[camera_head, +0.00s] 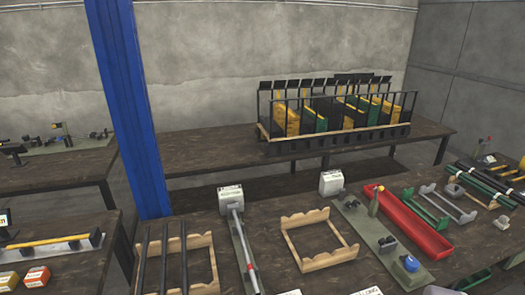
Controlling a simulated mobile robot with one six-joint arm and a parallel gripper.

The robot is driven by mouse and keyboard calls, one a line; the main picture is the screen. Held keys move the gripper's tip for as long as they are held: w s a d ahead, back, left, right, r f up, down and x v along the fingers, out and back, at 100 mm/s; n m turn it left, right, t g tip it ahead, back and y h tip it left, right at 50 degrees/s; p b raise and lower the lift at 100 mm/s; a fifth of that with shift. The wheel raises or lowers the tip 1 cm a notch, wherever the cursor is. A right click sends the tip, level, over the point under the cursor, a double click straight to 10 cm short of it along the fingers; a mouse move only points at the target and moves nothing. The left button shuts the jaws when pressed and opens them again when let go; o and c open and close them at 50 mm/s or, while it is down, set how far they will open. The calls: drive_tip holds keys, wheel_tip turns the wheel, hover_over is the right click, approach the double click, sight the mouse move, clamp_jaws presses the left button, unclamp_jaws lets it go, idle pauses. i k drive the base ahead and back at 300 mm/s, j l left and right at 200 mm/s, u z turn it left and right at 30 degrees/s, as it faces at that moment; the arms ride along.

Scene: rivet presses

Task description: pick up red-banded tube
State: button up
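A long light-grey tube (241,240) lies lengthwise on the near bench, left of the middle. It runs from a white block-shaped unit (231,194) toward the front edge, above a narrow grey-green plate. A small reddish mark shows near its front end, which looks like a red band, but it is too small to be sure. Several black tubes (165,255) lie on a wooden rack (200,263) to its left, with no red seen on them. My gripper is not in view.
An empty wooden rack (315,259) stands right of the grey tube. Farther right are a red tray (408,225), a green plate with small tools, and more black tubes (482,178). A blue post (128,100) rises behind the bench. A back table holds a slotted rack (275,150).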

sight(249, 266)
drive_tip(key=i+u, duration=0.25)
drive_tip(key=i+j+u, duration=0.1)
drive_tip(key=u, duration=0.2)
drive_tip(key=i+l+u, duration=0.1)
drive_tip(key=l+u, duration=0.15)
drive_tip(key=u, duration=0.15)
drive_tip(key=l+u, duration=0.4)
drive_tip(key=i+l+u, duration=0.1)
drive_tip(key=u, duration=0.3)
drive_tip(key=l+u, duration=0.4)
drive_tip(key=k, duration=0.05)
